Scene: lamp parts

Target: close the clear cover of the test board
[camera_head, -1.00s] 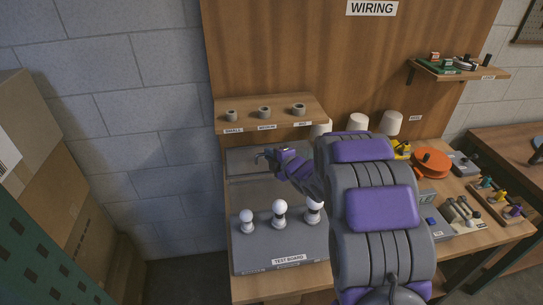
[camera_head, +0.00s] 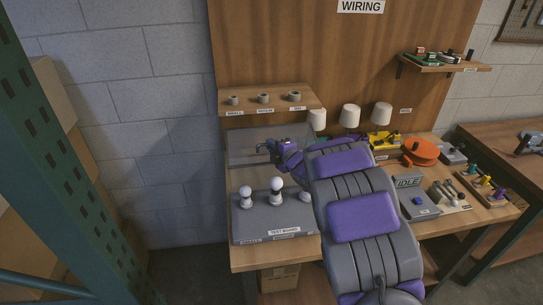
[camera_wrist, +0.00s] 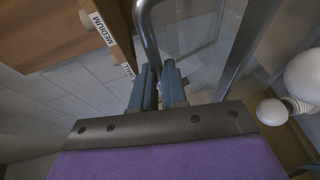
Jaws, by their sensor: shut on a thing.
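The grey test board (camera_head: 262,230) sits on the left of the wooden bench, with white bulbs (camera_head: 276,185) standing on it; my arm partly hides its right side. The clear cover (camera_head: 243,148) is raised behind the bulbs, open. My gripper (camera_head: 268,148) is at the cover, above and behind the bulbs. In the wrist view my gripper (camera_wrist: 158,85) has its fingers shut at a bent grey handle (camera_wrist: 147,35) of the cover. The clear panel and its metal edge (camera_wrist: 240,50) are beside the fingers. The far right of the cover is hidden by my arm.
A small shelf (camera_head: 280,102) with several grey rings sits just above and behind the cover. A green rack post (camera_head: 70,140) stands at the left.

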